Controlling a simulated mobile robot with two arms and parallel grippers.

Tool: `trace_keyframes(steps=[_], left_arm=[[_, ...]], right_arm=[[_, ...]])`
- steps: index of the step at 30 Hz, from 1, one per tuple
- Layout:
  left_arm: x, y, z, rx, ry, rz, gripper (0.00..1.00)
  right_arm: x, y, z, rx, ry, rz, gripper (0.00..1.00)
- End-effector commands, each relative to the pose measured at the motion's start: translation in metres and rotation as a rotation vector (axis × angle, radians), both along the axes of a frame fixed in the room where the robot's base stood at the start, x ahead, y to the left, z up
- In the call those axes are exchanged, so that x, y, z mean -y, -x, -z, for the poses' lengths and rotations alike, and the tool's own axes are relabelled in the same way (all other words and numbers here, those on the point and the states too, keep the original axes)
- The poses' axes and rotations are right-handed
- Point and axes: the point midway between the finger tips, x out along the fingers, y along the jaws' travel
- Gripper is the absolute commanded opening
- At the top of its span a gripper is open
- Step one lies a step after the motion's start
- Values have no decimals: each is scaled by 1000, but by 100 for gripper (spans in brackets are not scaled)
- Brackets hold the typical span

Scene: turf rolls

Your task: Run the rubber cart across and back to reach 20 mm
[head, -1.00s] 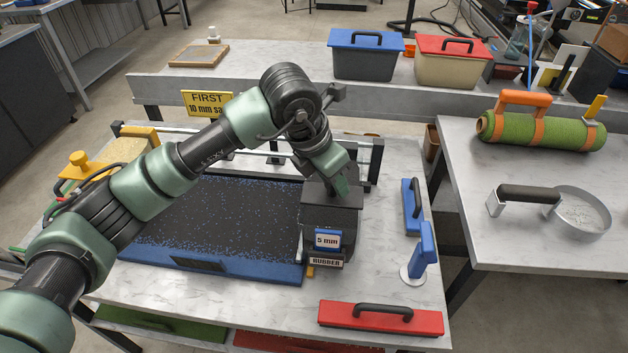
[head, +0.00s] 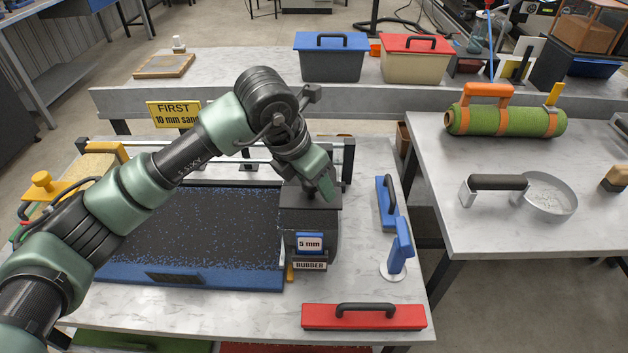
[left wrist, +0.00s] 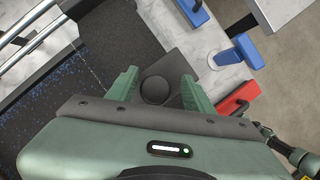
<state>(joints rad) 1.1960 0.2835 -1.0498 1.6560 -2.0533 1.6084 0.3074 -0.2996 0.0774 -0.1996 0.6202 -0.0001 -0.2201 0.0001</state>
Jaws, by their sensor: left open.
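The dark rubber cart (head: 318,225) stands at the right end of the tray, with a "5 mm" plate (head: 310,243) and a "RUBBER" label on its front. The blue-edged tray (head: 225,281) holds a black layer with blue specks, denser along its edges. My left gripper (head: 322,187) is over the cart's top. In the left wrist view its green fingers (left wrist: 160,74) are open, and a round dark knob (left wrist: 155,90) on the cart's lid shows between them. Whether the fingers touch the knob cannot be told. My right gripper is not in view.
Rails (head: 230,155) run behind the tray. A yellow sign (head: 173,114) reads "FIRST 10 mm sand". A green turf roll (head: 505,121) rests on the right table.

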Motion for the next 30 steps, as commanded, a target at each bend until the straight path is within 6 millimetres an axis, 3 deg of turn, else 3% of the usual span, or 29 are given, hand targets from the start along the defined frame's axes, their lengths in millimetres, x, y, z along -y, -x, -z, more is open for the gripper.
trace_keyframes(steps=[5, 18, 28, 30], left_arm=[[-3, 1, -8, 2, -1, -2, 52], [-20, 18, -68, 2, 0, 1, 52], [-21, 19, -72, 0, -1, 2, 52], [-19, 20, -71, -3, 6, 6, 52]], right_arm=[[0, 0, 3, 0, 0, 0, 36], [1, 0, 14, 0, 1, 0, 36], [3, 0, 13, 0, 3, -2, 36], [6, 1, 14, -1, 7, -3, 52]])
